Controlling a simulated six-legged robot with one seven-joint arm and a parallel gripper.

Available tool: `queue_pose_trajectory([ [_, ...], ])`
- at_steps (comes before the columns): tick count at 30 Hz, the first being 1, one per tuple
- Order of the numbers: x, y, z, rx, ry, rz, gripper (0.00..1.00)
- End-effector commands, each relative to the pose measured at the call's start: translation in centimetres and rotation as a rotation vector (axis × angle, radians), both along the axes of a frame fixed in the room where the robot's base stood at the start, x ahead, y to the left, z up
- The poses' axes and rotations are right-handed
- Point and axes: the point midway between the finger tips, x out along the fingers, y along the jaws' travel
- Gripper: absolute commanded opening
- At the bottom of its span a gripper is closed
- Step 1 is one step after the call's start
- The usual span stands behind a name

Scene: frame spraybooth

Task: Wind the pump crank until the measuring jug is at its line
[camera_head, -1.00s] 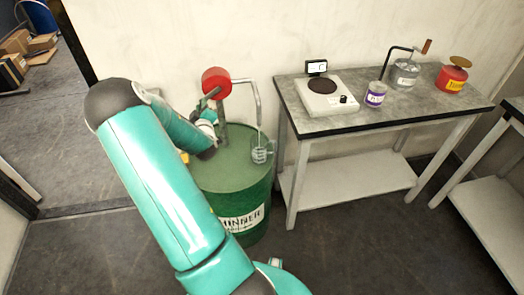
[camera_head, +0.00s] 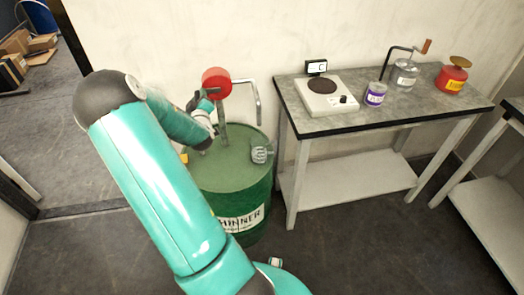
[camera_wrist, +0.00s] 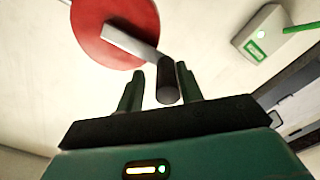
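The pump has a red round body (camera_head: 216,82) on a green drum (camera_head: 232,180) lettered THINNER. Its bent grey spout (camera_head: 258,100) ends above the clear measuring jug (camera_head: 261,154), which stands on the drum lid. The jug's level and line are too small to read. In the wrist view, the crank arm (camera_wrist: 130,42) crosses the red body (camera_wrist: 115,25) and ends in a black handle (camera_wrist: 167,82). My gripper (camera_wrist: 158,85) is open, with the handle between its fingers, closer to the right finger and with a gap at the left one. My gripper (camera_head: 203,101) is small in the head view.
A table (camera_head: 345,118) to the right of the drum holds a scale (camera_head: 327,96), a purple-labelled tin (camera_head: 375,94), a metal can with a crank (camera_head: 404,74) and a red can (camera_head: 452,79). A white box (camera_wrist: 262,32) shows in the wrist view.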

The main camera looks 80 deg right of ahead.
Motion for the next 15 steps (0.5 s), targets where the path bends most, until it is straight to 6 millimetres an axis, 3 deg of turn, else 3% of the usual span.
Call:
queue_pose_trajectory([
  [15, 0.45, 0.24, -0.58, 0.001, -0.001, 0.008, 0.36],
])
